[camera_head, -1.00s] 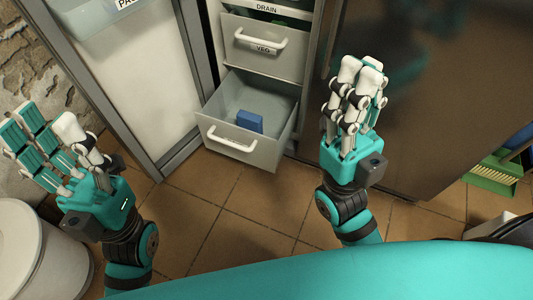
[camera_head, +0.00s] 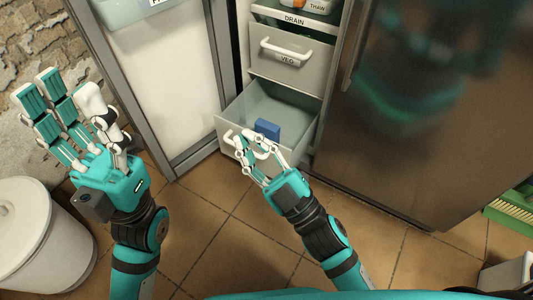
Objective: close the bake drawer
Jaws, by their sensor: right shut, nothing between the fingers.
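The bottom drawer (camera_head: 245,104) is pulled out of the cabinet. It is grey and open-topped, with a blue block (camera_head: 267,128) inside near its front. Its name label is not visible. My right gripper (camera_head: 250,139) is in front of the drawer, shut and empty. Its fingers overlap the drawer's front and partly hide the white handle; I cannot tell whether they touch it. My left gripper (camera_head: 65,98) is open and empty at the left, well away from the drawer.
Above is a shut drawer labelled VEG (camera_head: 310,70), then a compartment labelled DRAIN (camera_head: 294,20). An open door (camera_head: 165,85) stands left, a dark glossy door (camera_head: 415,130) right. A white bin (camera_head: 40,240) is lower left. Tiled floor in front is clear.

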